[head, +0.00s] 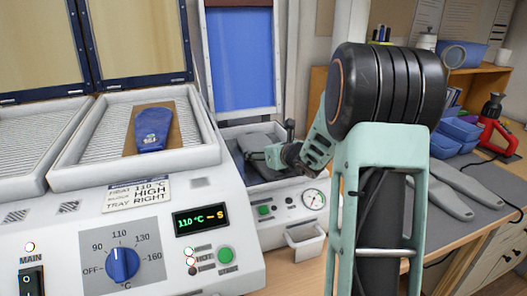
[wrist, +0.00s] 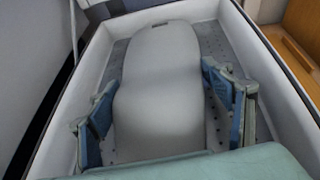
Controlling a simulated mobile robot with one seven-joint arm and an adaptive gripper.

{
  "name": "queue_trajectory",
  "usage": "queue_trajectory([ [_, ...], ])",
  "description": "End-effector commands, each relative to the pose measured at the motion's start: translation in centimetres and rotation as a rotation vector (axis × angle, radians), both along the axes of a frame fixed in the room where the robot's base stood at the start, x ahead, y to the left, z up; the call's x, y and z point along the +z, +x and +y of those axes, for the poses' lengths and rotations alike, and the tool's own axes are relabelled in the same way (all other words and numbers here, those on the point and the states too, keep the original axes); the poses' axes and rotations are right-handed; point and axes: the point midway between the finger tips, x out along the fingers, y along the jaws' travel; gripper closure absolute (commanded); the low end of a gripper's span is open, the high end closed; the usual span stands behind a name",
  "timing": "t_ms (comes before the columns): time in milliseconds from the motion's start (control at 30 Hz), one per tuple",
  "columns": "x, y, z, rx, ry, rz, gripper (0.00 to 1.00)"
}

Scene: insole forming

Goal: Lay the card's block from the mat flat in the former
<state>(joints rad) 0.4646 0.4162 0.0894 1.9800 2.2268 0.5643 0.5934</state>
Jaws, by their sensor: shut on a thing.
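The grey foot-shaped block (head: 254,141) is inside the former (head: 285,200), whose lid is raised. In the wrist view the block (wrist: 160,80) lies lengthwise over the former's perforated bed (wrist: 215,55), within its pale walls. It looks flat; I cannot tell whether its whole underside touches the bed. My gripper (wrist: 162,115) has one blue-grey finger on each side of the block and is shut on it. In the head view my gripper (head: 272,153) reaches into the former from the right.
A blue insole piece (head: 153,128) lies on a brown board in the heater's right tray (head: 88,157). The mat (head: 492,180) on the right bench holds other grey blocks (head: 440,190). The former's blue lid (head: 240,60) stands up behind. Blue bins (head: 460,130) and a red tool (head: 492,130) are further right.

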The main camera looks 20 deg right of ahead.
Motion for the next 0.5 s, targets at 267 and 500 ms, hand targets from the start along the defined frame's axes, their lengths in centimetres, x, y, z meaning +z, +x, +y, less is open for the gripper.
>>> queue_trajectory([
  [267, 0.17, 0.07, 0.01, 0.0, 0.0, -0.004, 0.66],
  [500, 0.1, 0.05, 0.01, 0.0, -0.001, -0.003, 0.1],
])
